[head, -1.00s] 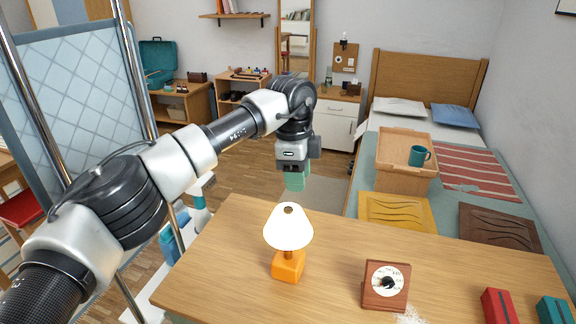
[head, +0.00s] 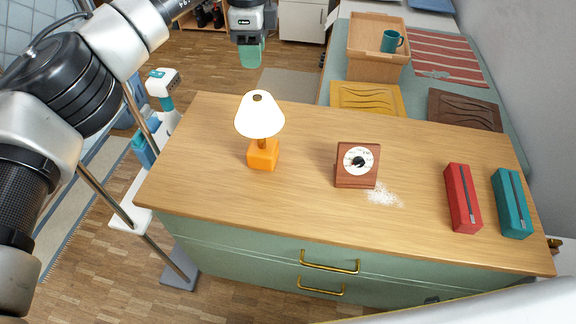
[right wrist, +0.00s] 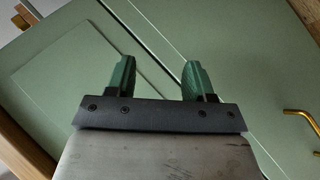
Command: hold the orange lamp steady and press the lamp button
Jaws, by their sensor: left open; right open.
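The orange lamp (head: 263,155) stands upright on the wooden top of the dresser, left of its middle. It has a cube-like orange base and a white shade (head: 260,116). I cannot make out a button on it. My left gripper (head: 251,56), with green fingers, is beyond the dresser's far edge, above the floor and apart from the lamp. It is open and empty. My right gripper (right wrist: 158,78) shows in the right wrist view, open with nothing between its fingers, facing the green dresser front (right wrist: 230,40). The lamp is not in that view.
A brown dial box (head: 357,166) stands right of the lamp, with white powder (head: 384,195) beside it. A red case (head: 462,198) and a teal case (head: 511,203) lie at the right. Brass handles (head: 329,266) stick out from the dresser front.

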